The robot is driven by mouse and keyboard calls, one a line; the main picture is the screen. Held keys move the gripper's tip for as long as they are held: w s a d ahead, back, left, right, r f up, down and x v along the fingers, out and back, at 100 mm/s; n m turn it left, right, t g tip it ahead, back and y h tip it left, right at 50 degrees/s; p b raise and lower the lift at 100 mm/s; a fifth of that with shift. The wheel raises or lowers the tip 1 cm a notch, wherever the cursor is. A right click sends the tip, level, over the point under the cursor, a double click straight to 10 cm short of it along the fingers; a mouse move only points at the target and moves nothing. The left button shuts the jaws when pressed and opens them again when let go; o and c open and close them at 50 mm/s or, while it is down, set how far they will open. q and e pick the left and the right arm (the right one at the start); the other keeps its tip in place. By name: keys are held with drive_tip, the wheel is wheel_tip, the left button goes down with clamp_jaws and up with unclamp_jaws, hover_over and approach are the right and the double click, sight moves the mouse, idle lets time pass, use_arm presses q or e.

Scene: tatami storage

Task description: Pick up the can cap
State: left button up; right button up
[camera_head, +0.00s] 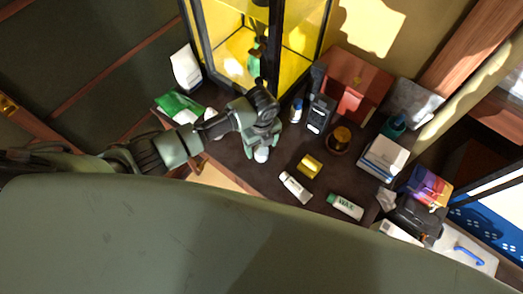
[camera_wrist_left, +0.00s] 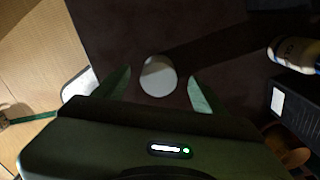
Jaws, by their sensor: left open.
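A small round white piece, which looks like the can cap (camera_wrist_left: 158,75), lies on the dark brown tabletop in the left wrist view. It shows between the two green fingers of my left gripper (camera_wrist_left: 160,86), with a gap on each side. In the head view my left gripper (camera_head: 262,147) points down over the table, and the white cap (camera_head: 261,155) shows at its fingertips. The gripper is open and holds nothing. I cannot tell how high the fingertips are above the table. My right gripper is not in view.
A glass-sided case (camera_head: 258,45) stands behind the gripper. A black box (camera_head: 319,114), a small white-and-blue bottle (camera_head: 296,110), a brown jar (camera_head: 339,139), a yellow item (camera_head: 309,166) and a white tube (camera_head: 296,187) are to the right. A green packet (camera_head: 180,105) lies left.

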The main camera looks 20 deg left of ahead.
sight(261, 150)
use_arm(q)
drive_tip(key=shift+s+d+f, duration=0.1)
drive_tip(key=shift+s+f, duration=0.1)
drive_tip(key=shift+f, duration=1.55)
drive_tip(key=c, duration=1.5)
